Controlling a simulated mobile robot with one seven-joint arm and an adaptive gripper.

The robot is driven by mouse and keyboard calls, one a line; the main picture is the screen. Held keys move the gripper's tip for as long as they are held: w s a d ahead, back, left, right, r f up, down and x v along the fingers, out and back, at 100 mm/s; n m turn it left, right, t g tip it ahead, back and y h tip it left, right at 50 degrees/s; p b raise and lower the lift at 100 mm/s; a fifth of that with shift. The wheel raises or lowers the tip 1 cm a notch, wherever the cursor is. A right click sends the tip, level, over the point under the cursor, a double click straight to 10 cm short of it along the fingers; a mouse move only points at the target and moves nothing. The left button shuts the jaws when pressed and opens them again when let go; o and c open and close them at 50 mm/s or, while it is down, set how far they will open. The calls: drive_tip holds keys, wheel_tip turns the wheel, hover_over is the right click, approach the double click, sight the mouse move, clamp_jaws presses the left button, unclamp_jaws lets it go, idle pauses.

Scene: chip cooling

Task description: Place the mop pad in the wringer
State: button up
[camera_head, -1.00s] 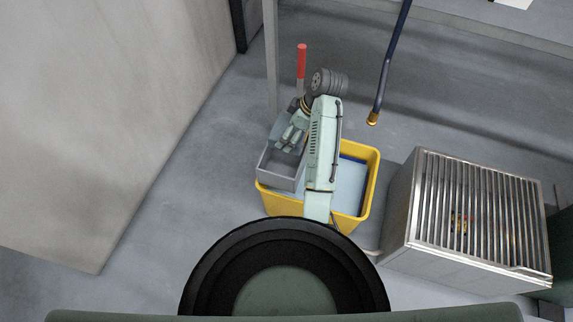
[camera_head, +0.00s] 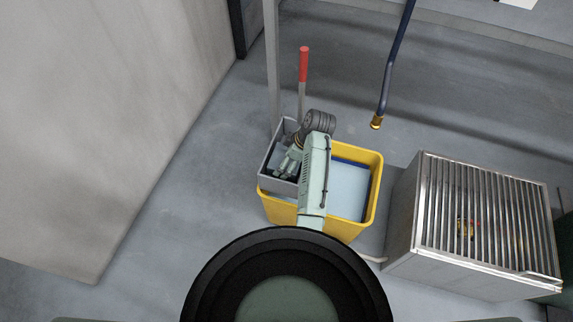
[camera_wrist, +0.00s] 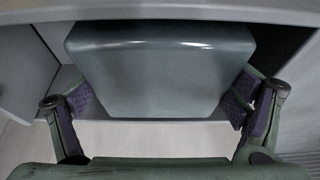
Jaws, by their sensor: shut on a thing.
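The mop pad (camera_wrist: 160,68) is a smooth grey-blue block between the purple-padded fingers of my gripper (camera_wrist: 160,105) in the wrist view. In the head view my gripper (camera_head: 284,166) is inside the upper opening of the grey wringer (camera_head: 279,188), shut on the pad. My own arm and fingers hide most of the pad there. Grey wringer walls surround the pad in the wrist view. Whether the pad touches the wringer floor cannot be told.
The wringer sits on the left side of a yellow bucket (camera_head: 336,230) holding light blue water (camera_head: 347,190). Its red-tipped handle (camera_head: 304,65) stands upright behind. A dark blue hose (camera_head: 396,62) hangs at right. A metal grated box (camera_head: 425,257) stands right of the bucket.

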drive_tip(key=shift+f, duration=1.95)
drive_tip(key=shift+f, duration=0.15)
drive_tip(key=o, duration=0.8)
drive_tip(key=shift+o, duration=0.2)
drive_tip(key=shift+r, duration=0.3)
drive_tip(key=b+v, duration=0.1)
drive_tip(key=v, duration=1)
drive_tip(key=shift+d+r, duration=0.15)
drive_tip(key=shift+r, duration=0.2)
